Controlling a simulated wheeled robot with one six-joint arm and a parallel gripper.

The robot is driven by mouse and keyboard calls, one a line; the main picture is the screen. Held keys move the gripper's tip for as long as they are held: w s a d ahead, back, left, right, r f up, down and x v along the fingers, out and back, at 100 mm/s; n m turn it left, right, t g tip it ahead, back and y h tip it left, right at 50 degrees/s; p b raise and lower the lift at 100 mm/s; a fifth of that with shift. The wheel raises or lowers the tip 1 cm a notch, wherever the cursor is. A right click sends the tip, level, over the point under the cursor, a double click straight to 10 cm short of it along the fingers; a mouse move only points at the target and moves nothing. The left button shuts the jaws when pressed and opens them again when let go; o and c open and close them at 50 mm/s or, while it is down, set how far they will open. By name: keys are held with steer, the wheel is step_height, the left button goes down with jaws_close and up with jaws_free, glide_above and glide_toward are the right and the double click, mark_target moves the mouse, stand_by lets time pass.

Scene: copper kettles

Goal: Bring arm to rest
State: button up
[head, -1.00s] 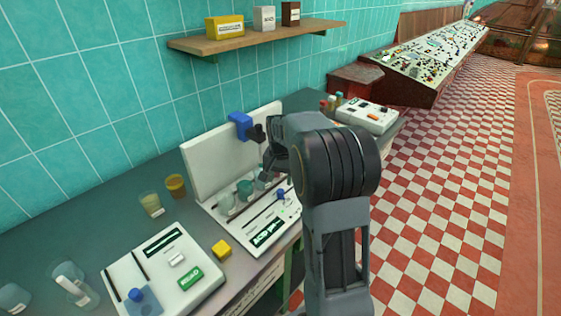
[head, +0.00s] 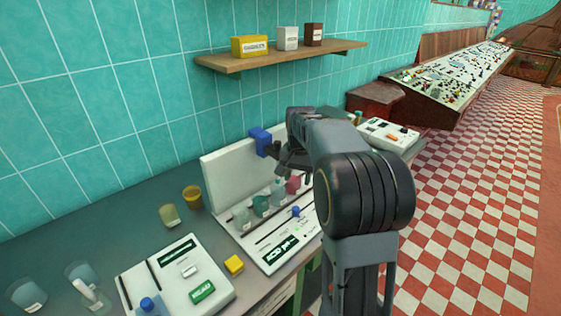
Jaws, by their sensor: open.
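My gripper (head: 281,158) is partly visible beyond my forearm, in front of the white upright panel. It hangs above the row of small coloured cups (head: 262,206) on the white device (head: 272,243). Nothing shows between its fingers, though my arm hides part of that area.
A wooden shelf (head: 290,58) with boxes is on the tiled wall. Checkered floor (head: 468,200) lies open at right.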

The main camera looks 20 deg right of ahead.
steer(key=s+a+f+n+t, duration=0.1)
steer(key=s+a+n, duration=0.3)
steer(key=s, duration=0.5)
steer(key=s+a+f+n+t, duration=0.1)
steer(key=s+a+n, duration=0.3)
steer(key=s+a, duration=0.4)
steer(key=shift+s+a+n+t, duration=0.2)
steer(key=shift+s+n+t, duration=0.2)
steer(key=shift+s+t, duration=0.5)
